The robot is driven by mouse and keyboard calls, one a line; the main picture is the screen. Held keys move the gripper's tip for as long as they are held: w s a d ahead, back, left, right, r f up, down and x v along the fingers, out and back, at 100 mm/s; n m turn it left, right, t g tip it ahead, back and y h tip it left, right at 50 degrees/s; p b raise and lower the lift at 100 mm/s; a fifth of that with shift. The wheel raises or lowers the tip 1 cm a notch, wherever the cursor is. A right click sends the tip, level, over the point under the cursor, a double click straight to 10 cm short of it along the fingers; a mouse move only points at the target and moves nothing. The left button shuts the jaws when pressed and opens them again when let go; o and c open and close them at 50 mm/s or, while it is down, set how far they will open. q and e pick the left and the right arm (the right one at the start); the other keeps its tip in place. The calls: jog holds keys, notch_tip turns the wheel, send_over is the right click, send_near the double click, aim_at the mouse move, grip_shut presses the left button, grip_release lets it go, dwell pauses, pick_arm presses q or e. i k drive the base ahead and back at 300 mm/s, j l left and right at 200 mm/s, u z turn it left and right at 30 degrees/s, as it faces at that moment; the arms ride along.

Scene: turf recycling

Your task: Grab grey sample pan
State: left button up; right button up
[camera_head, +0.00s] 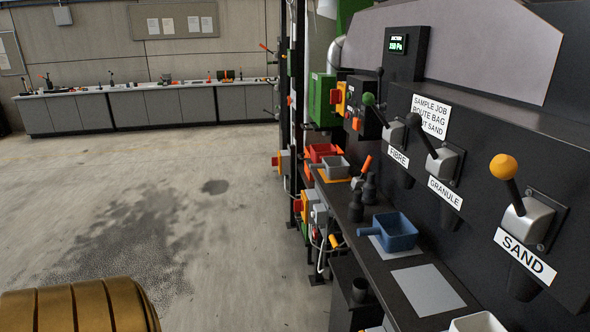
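The grey sample pan (336,168) is small and square-sided. It sits on an orange-yellow patch on the narrow dark ledge of the machine, right of the picture's middle. A red pan (321,152) is just behind it, and a blue pan (398,233) with a handle is nearer on the same ledge. A white pan-like thing (478,323) is cut off by the bottom edge. Neither of my grippers is in view.
Levers marked FIBRE, GRANULE and SAND (504,167) jut out above the ledge. Dark bottle-like items (356,206) stand between the grey and blue pans. A bare grey square (427,291) lies nearer. Open concrete floor (220,235) is left; a bench (160,105) stands far back.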

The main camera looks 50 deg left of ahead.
aim_at(327, 168)
jog(key=u, duration=1.4)
jog(key=z, duration=0.4)
jog(key=i+j+z, duration=0.15)
jog(key=z, duration=0.2)
jog(key=i+j+z, duration=0.15)
jog(key=z, duration=0.2)
jog(key=i+j+z, duration=0.1)
jog(key=j+z, duration=0.15)
jog(key=z, duration=0.15)
jog(key=i+j+z, duration=0.25)
jog(key=j, duration=0.55)
jog(key=i+j+z, duration=0.1)
jog(key=j+z, duration=0.15)
jog(key=j, duration=0.55)
jog(key=j+z, duration=0.2)
jog(key=j, duration=0.65)
jog(key=i, duration=0.05)
